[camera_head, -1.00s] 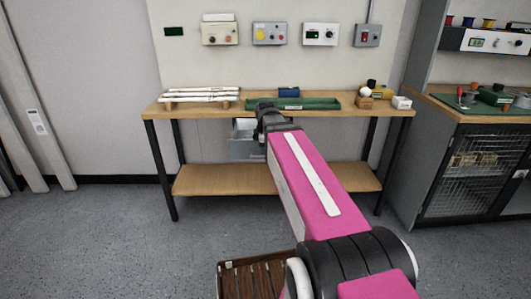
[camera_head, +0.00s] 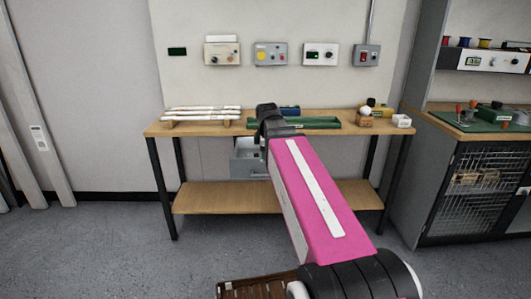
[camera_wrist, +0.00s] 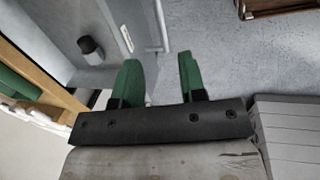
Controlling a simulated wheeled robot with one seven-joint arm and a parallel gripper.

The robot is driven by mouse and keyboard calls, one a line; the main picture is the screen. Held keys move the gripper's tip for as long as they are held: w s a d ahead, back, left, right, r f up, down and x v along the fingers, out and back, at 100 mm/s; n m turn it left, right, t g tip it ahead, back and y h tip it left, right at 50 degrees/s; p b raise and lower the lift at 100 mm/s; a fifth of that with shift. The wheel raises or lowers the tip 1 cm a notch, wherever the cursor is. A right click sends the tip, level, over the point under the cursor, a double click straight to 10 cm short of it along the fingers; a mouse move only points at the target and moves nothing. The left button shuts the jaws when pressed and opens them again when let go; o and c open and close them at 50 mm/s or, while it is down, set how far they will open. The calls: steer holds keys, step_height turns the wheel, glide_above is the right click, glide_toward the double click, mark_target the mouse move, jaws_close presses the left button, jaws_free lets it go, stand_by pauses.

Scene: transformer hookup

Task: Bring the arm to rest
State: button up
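My pink arm reaches forward from the bottom of the head view toward the workbench. Its dark wrist end is in front of the bench's front edge, and my gripper's fingers cannot be made out there. In the wrist view my gripper (camera_wrist: 160,72) shows two green fingers with a clear gap and nothing between them; it is open. A grey drawer unit (camera_head: 248,160) hangs under the bench top, partly hidden by my arm. Grey metal with a dark knob (camera_wrist: 90,48) lies to the left of the fingers in the wrist view.
The wooden workbench (camera_head: 190,130) holds white rods (camera_head: 203,114), a green tray (camera_head: 318,122) and small parts at the right. Several control boxes hang on the wall. A mesh-door cabinet (camera_head: 480,195) stands at the right. A brown slatted item (camera_head: 255,286) is at the bottom. The left floor is clear.

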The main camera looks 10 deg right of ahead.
steer(key=s+f+m, duration=0.4)
steer(key=f+m, duration=0.1)
steer(key=f, duration=0.3)
steer(key=s+f+m+g, duration=0.1)
steer(key=s+f+m, duration=0.3)
steer(key=f, duration=0.5)
steer(key=s+f+m+g, duration=0.1)
steer(key=s+f+m, duration=0.3)
steer(key=f+m, duration=0.3)
step_height(320, 180, down, 2)
steer(key=shift+f, duration=0.1)
